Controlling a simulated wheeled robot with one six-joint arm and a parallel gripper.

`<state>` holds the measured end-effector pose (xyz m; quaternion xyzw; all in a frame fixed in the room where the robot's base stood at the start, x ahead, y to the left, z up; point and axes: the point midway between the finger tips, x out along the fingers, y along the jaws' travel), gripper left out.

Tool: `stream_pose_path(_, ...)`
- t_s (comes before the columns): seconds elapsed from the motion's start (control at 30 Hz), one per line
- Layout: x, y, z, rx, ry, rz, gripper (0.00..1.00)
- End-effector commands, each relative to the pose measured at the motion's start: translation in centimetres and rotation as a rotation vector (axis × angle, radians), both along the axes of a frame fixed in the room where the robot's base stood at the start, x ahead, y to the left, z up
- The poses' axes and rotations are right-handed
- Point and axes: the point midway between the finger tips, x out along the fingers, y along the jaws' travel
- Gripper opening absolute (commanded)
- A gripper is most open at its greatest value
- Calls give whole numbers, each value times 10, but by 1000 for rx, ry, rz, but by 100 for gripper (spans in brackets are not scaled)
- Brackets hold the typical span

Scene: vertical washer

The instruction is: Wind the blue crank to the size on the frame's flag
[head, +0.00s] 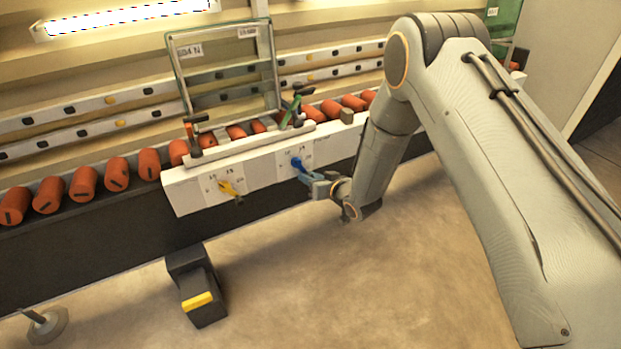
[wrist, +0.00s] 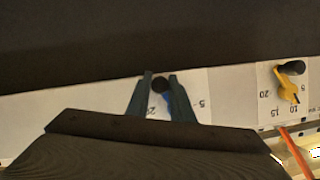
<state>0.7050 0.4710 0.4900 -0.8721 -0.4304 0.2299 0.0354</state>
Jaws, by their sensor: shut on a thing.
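The blue crank (head: 299,164) is on the front of the white housing (head: 262,168), and its blue arm slants down to the right. My gripper (head: 312,177) meets the crank's lower end. In the wrist view my gripper (wrist: 163,78) has its two fingers on either side of the crank's black knob (wrist: 160,85). A white dial plate (wrist: 200,104) shows part of its numbers behind the fingers; the crank's pointer is hidden there. A glass-filled frame (head: 224,68) stands above the housing with two white labels (head: 190,51). Their lettering is too small to read surely.
A yellow crank (head: 229,187) sits left of the blue one, with its own dial; it shows at right in the wrist view (wrist: 287,88). Orange rollers (head: 83,183) line the conveyor behind. A black pedal box (head: 196,288) stands on the floor below. The floor in front is clear.

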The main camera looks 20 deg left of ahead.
Motion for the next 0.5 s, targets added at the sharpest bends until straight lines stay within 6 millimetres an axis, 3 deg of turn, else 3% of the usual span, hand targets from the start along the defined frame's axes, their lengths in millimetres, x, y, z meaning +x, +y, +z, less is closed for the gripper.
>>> stream_pose_path(0.23,2,0,2,4,-3,-3,0)
stream_pose_path(0.27,2,0,2,4,-3,-3,22)
stream_pose_path(0.33,2,0,2,3,-3,-2,34)
stream_pose_path(0.37,2,0,2,3,-3,-2,38)
stream_pose_path(0.5,1,0,1,2,-2,-2,38)
